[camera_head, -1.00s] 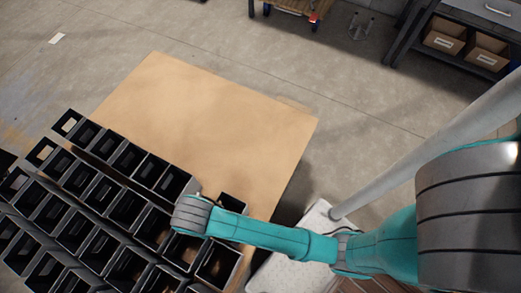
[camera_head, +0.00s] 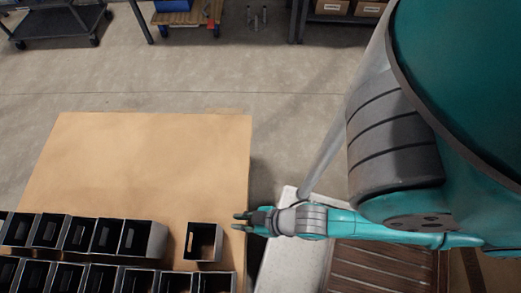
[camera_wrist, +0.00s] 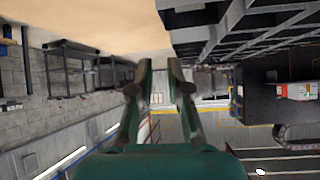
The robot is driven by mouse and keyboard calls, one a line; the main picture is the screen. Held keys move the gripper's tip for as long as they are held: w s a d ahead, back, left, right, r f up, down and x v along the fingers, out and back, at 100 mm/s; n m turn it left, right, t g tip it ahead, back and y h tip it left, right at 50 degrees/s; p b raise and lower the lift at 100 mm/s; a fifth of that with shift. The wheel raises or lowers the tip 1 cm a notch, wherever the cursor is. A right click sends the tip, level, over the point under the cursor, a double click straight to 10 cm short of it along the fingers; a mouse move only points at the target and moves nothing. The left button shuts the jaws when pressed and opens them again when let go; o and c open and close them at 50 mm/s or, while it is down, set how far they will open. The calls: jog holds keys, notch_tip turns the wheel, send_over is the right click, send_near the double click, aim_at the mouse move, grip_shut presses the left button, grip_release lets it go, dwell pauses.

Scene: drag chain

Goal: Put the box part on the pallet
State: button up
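The pallet (camera_head: 140,160) shows as a flat tan top in the head view, its far part bare. Black open box parts (camera_head: 80,237) stand in rows along its near side. One box part (camera_head: 203,252) stands apart at the right end of a row, upright on the tan top. My gripper (camera_head: 236,221) is just right of this box, over the pallet's right edge, fingers pointing left. It is open and empty. In the wrist view the fingertips (camera_wrist: 160,66) are apart with nothing between them. Box parts (camera_wrist: 255,25) also show there at upper right.
A white surface (camera_head: 285,257) and a brown slatted surface (camera_head: 375,270) lie right of the pallet, under my arm. Carts (camera_head: 60,22) and a shelf with cardboard boxes (camera_head: 350,8) stand at the back. The floor between is clear.

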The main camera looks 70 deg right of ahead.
jog(key=s+d+r+t, duration=0.1)
jog(key=s+r+t, duration=0.1)
jog(key=r, duration=0.5)
jog(key=s+d+r+m+t+h, duration=0.1)
jog(key=s+d+r+t, duration=0.1)
jog(key=s+r, duration=0.3)
jog(key=shift+r+t+h, duration=0.3)
jog(key=shift+r+t, duration=0.2)
jog(key=shift+r, duration=0.45)
